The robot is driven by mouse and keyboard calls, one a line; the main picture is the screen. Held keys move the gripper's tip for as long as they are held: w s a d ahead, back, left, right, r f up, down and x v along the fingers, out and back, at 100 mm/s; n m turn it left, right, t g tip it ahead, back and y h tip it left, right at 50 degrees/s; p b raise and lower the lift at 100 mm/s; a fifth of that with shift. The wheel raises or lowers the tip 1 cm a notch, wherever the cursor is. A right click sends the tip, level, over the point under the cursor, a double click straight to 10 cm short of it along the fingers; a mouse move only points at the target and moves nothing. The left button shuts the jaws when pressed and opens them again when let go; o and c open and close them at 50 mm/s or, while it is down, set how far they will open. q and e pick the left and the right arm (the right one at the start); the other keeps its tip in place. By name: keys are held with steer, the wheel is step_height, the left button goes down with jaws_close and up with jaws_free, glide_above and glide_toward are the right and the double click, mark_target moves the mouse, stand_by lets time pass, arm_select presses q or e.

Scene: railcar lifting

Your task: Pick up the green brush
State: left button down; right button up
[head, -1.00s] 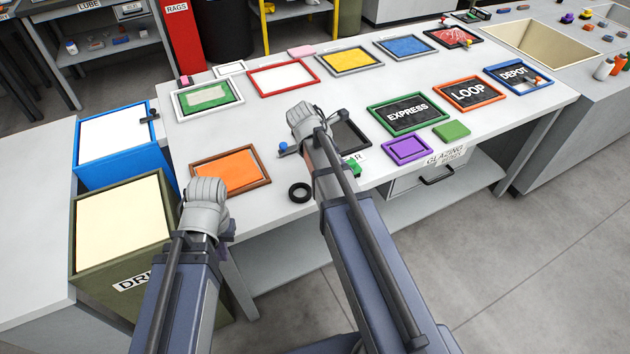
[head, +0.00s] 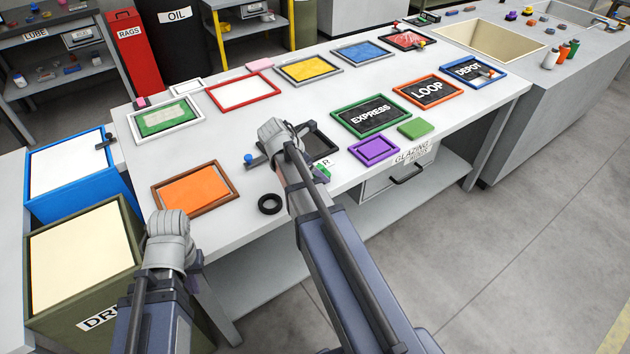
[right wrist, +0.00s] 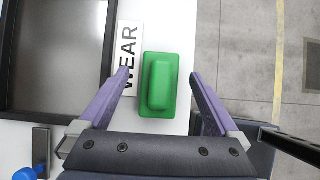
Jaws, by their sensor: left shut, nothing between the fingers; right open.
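The green brush (right wrist: 161,85) lies on the table's front edge beside a "WEAR" label (right wrist: 129,58) in the right wrist view. It is a green block with a raised, rounded grip. My right gripper (right wrist: 160,75) is open, with its purple fingers on either side of the brush and apart from it. In the head view only a small green part of the brush (head: 322,173) shows beside my right forearm, which hides the rest. My left gripper (head: 195,268) is shut and empty over the table's front left corner, mostly hidden by its wrist.
A dark framed tray (right wrist: 58,55) lies left of the brush. A blue-knobbed tool (right wrist: 36,160) and a black ring (head: 269,204) are close by. A purple framed tray (head: 373,149) and a green square pad (head: 418,129) lie to the right. The floor in front is clear.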

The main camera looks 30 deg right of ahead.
steer(key=b+x, duration=0.2)
steer(key=x, duration=0.1)
steer(key=shift+f, duration=0.2)
steer(key=shift+r, duration=0.15)
steer(key=shift+c, duration=0.4)
jaws_close()
